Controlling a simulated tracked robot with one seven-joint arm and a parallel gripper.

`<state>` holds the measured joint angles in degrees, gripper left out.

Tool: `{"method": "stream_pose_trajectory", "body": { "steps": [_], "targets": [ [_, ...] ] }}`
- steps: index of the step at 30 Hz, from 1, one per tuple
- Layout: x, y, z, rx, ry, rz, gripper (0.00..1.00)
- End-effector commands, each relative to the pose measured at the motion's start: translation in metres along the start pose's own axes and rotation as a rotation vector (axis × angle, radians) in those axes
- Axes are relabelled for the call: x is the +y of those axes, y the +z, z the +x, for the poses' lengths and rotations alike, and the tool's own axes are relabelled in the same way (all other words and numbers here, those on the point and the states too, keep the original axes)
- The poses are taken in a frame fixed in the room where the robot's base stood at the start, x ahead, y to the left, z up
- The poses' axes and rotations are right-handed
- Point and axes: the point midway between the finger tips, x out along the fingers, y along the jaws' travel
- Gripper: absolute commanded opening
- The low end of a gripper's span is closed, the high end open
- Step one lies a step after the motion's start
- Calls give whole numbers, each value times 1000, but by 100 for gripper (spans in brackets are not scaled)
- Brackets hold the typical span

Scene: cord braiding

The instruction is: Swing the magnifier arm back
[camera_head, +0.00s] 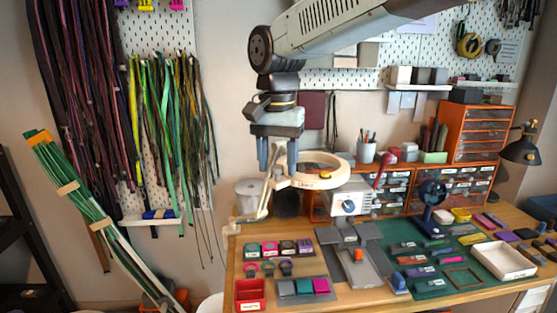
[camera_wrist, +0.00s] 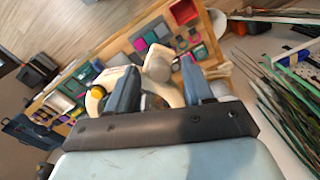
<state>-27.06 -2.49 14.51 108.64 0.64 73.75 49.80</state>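The magnifier (camera_head: 320,182) is cream, with a round lens head and an orange-yellow knob. Its jointed arm (camera_head: 267,196) rises from the left edge of the workbench. My gripper (camera_head: 276,170) points down at the upper end of this arm, left of the lens head. Its two blue-grey fingers are spread apart. In the wrist view my gripper (camera_wrist: 160,90) has a cream part of the magnifier (camera_wrist: 162,75) between and beyond its fingers. I see a gap beside the fingers but cannot tell whether either one touches. The lens is partly hidden in the wrist view.
The workbench (camera_head: 236,290) holds a red tray (camera_head: 250,292), a grey stand (camera_head: 355,260), a white-fronted box (camera_head: 349,200) and a green mat (camera_head: 455,285) with tools. Cords (camera_head: 170,110) hang on the left wall. A bundle of green cords (camera_head: 85,205) leans at left.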

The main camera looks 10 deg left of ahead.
Motion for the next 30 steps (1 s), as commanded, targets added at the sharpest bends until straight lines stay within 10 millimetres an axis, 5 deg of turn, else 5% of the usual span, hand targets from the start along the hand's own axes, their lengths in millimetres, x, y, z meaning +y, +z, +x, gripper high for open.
{"method": "stream_pose_trajectory", "body": {
  "steps": [15, 30],
  "targets": [
    [0, 0, 0, 0, 0, -1, 1],
    [1, 0, 0, 0, 0, -14, 0]
  ]
}}
